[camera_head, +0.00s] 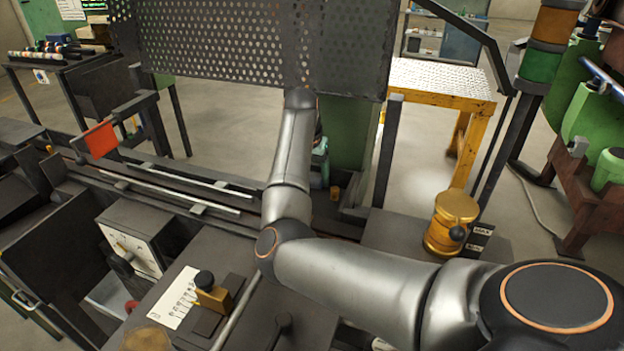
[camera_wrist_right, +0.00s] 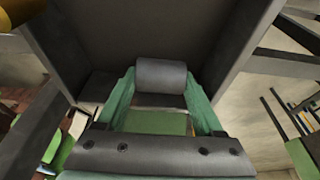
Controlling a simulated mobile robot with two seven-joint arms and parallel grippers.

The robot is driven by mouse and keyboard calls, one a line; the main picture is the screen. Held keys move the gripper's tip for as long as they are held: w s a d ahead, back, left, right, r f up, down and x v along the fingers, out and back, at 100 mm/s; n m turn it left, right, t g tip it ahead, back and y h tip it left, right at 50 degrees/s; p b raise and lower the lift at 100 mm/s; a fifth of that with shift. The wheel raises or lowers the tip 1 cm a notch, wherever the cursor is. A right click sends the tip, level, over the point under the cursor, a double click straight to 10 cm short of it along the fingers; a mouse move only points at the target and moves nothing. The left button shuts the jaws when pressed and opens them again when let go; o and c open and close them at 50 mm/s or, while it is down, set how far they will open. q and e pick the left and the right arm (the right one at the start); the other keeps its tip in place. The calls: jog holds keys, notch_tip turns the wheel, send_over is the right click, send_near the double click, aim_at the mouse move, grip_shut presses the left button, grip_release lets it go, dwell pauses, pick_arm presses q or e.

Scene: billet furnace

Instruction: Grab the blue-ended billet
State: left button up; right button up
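Several billets with coloured ends (camera_head: 45,52) lie on a dark rack at the upper left of the head view. They are too small there to tell which one is blue-ended. My right gripper (camera_head: 320,165) is partly hidden behind its own forearm, far to the right of that rack. In the right wrist view its two green fingers (camera_wrist_right: 162,88) stand apart, with a plain grey cylinder (camera_wrist_right: 162,74) between their tips. I cannot tell whether they grip it, and no blue end shows on it. My left gripper is not in view.
A perforated metal guard (camera_head: 240,40) hangs behind my right arm. A yellow-framed table (camera_head: 440,82) stands at the back right, and a brass-coloured cylinder (camera_head: 452,222) nearer. A control panel with a black-knobbed lever (camera_head: 212,292) is in front. Dark frame walls surround the gripper.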

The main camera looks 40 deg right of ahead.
grip_shut()
dwell(0.3)
jog(key=shift+r, duration=0.2)
